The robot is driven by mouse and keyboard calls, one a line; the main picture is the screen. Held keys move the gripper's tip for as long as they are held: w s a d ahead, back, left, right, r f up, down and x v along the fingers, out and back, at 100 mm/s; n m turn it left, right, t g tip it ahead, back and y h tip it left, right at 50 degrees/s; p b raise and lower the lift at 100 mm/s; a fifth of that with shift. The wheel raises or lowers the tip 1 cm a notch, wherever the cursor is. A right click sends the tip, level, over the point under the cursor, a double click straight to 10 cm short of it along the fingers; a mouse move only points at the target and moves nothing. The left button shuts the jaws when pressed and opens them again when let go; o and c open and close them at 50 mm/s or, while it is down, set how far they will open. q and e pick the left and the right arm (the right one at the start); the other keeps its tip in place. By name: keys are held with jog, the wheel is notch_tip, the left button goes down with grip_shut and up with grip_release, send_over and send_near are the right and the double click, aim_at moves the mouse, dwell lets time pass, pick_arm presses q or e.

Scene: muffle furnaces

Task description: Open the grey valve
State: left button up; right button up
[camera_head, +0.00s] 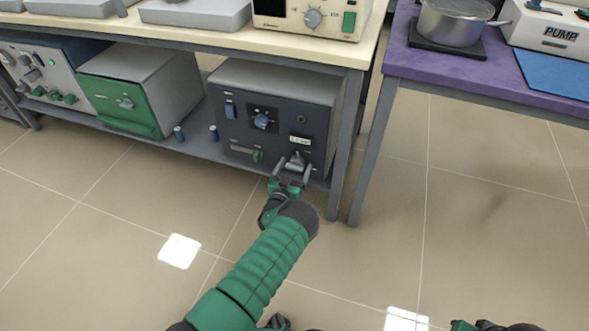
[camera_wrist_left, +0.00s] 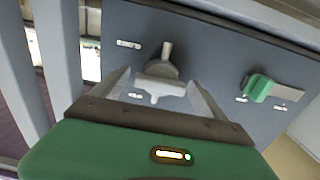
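The grey valve (camera_head: 297,157) is on the lower right of the dark furnace's front panel (camera_head: 281,128), under a small white label. In the left wrist view the grey valve (camera_wrist_left: 161,72) shows as a round knob with a narrow handle. My left gripper (camera_head: 293,168) is at the panel, in front of the valve. In the left wrist view its two fingers (camera_wrist_left: 162,88) are spread, one on each side of the valve, with gaps visible between. Whether the fingertips touch the panel cannot be told. Only dark and green parts of my right arm show at the bottom right of the head view.
A green valve (camera_head: 257,156) sits left of the grey one, and a blue dial (camera_head: 262,121) above. The bench leg (camera_head: 345,145) stands close on the right. A green-fronted furnace (camera_head: 122,105) shares the shelf. The floor in front is clear.

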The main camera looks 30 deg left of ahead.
pick_arm(q)
jog(key=c, duration=1.3)
jog(key=shift+m, duration=0.4)
jog(key=m, duration=0.3)
jog(key=shift+d+m, duration=0.1)
jog(key=shift+m, duration=0.2)
jog(key=m, duration=0.4)
jog(key=shift+f+m, duration=0.15)
jog(key=shift+m, duration=0.15)
jog(key=m, duration=0.4)
jog(key=shift+d+f+m+b, duration=0.2)
jog(key=shift+m+b, duration=0.1)
jog(key=shift+b, duration=0.1)
jog(key=shift+m+b, duration=0.5)
jog(key=shift+m, duration=1.7)
jog(key=shift+d, duration=0.1)
